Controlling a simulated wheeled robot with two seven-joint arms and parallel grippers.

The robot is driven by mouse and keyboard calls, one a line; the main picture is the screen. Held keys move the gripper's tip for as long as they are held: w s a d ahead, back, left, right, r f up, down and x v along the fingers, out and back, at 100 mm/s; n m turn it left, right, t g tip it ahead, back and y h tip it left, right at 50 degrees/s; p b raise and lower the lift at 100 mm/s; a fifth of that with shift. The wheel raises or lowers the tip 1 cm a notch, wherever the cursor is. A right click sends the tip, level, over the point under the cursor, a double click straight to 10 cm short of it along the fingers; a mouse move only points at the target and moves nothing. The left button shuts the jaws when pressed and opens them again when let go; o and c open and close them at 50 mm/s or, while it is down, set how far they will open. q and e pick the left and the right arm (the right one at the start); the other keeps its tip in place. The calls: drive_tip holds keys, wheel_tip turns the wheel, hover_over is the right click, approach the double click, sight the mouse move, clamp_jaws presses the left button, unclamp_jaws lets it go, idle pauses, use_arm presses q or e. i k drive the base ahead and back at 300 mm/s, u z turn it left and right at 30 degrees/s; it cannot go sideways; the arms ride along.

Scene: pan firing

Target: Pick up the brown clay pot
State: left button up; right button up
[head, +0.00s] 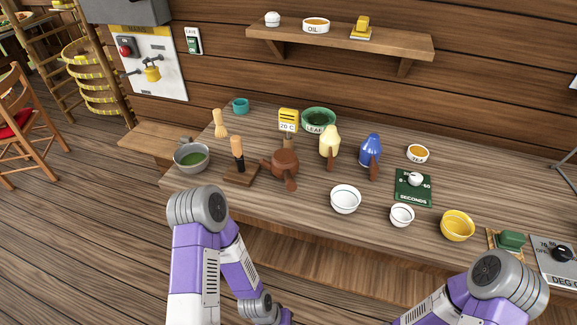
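The brown clay pot (283,162) stands upright near the middle of the wooden counter (315,215). It has a side handle pointing toward the front, and nothing holds it. In the head view, both my arms reach in from the bottom, in front of the counter. Only purple and grey links show. Neither gripper is visible, so their fingers cannot be judged.
A white bowl (345,199) is in front right. A shelf (340,39) hangs behind.

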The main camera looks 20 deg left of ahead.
sight(284, 163)
drive_tip(key=z, duration=1.6)
drive_tip(key=k, duration=0.9)
drive_tip(key=u, duration=1.6)
drive_tip(key=i, duration=0.3)
drive_tip(key=z, duration=0.05)
